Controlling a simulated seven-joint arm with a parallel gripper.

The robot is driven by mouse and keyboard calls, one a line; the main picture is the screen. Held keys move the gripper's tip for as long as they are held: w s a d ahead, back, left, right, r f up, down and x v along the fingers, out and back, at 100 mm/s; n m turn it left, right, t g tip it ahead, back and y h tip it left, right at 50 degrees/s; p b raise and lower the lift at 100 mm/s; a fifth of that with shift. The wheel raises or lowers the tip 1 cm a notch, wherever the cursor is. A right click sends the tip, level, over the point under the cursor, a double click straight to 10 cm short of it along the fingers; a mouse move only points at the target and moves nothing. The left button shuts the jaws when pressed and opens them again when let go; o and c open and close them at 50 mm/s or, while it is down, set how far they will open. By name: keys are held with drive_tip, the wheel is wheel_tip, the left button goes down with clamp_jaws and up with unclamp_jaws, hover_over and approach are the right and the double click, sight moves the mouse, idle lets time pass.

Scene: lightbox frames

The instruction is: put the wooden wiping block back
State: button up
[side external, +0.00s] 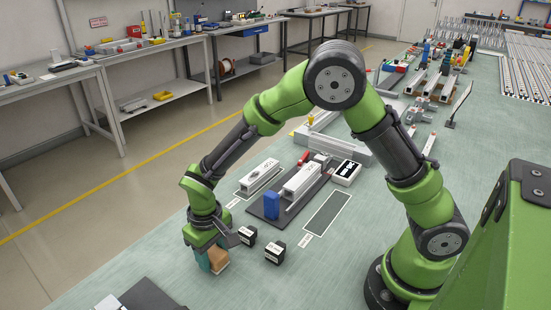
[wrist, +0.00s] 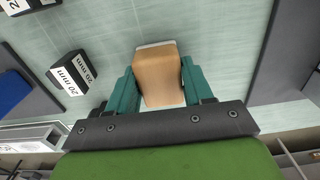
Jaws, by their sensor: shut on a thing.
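The wooden wiping block (side external: 218,258) is a tan block near the front left of the green table. It also shows in the wrist view (wrist: 158,75), with a pale strip along its far edge. My gripper (side external: 210,258) is shut on the block, with one teal finger on each side of it, as the wrist view shows (wrist: 158,88). The block is at or just above the table surface; I cannot tell whether it touches.
Two black blocks with white labels (side external: 275,252) (side external: 247,236) stand right of my gripper; one reads 20 mm in the wrist view (wrist: 72,78). A dark plate with a blue block (side external: 271,205) and a metal rail lies behind. A dark grey plate (side external: 150,298) lies at the front left.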

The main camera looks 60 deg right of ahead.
sight(213, 252)
drive_tip(key=shift+f, duration=0.1)
drive_tip(key=o, duration=1)
wheel_tip(213, 252, up, 12)
drive_tip(key=s+d+r+m+t+y, duration=0.2)
drive_tip(key=s+d+r+m+t, duration=0.2)
drive_tip(key=s+d+r+t, duration=0.3)
drive_tip(key=shift+s+d+r, duration=2.3)
drive_tip(key=shift+s+d, duration=0.7)
drive_tip(key=shift+s, duration=1.1)
